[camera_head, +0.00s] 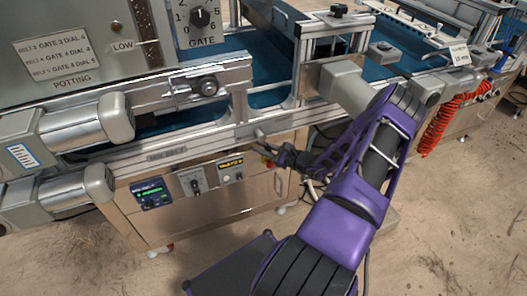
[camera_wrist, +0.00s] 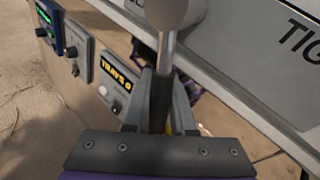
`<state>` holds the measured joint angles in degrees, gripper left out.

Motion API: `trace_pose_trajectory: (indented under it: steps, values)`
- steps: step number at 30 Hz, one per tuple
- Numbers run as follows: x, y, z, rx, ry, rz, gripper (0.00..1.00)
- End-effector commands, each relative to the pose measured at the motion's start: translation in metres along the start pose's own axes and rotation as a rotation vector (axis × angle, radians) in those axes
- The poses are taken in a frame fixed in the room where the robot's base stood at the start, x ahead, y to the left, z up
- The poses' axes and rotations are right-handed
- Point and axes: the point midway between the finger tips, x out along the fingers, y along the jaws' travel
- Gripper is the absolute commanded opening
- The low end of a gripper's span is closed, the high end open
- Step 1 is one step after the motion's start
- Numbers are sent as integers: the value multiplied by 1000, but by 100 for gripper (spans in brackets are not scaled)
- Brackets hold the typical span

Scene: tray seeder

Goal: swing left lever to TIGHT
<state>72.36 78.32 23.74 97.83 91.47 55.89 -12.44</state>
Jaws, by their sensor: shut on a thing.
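The left lever (camera_wrist: 170,18) shows in the wrist view as a grey rounded knob on a metal shaft. Its knob is also a small grey shape on the front rail in the head view (camera_head: 259,134). My gripper (camera_wrist: 160,85) is shut on the shaft, one finger on each side. In the head view my gripper (camera_head: 276,148) is at the rail, below the conveyor. A plate with the letters "TIG" (camera_wrist: 297,38), cut off by the picture edge, lies right of the knob. The lever's pivot is hidden.
Below the rail is a steel cabinet (camera_head: 200,212) with a display (camera_head: 152,193), knobs and a yellow-lettered "TRAYS" panel (camera_wrist: 114,76). A grey motor (camera_head: 345,85) juts out near my arm. A red coiled hose (camera_head: 437,122) hangs to the right. Open floor lies in front.

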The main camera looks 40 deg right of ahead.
Motion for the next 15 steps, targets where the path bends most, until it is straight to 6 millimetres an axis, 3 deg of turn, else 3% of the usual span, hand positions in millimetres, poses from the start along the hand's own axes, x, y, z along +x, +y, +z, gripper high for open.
trace_pose_trajectory:
  steps: [15]
  values:
    - [-7,-12,-2,-149,103,1,0]
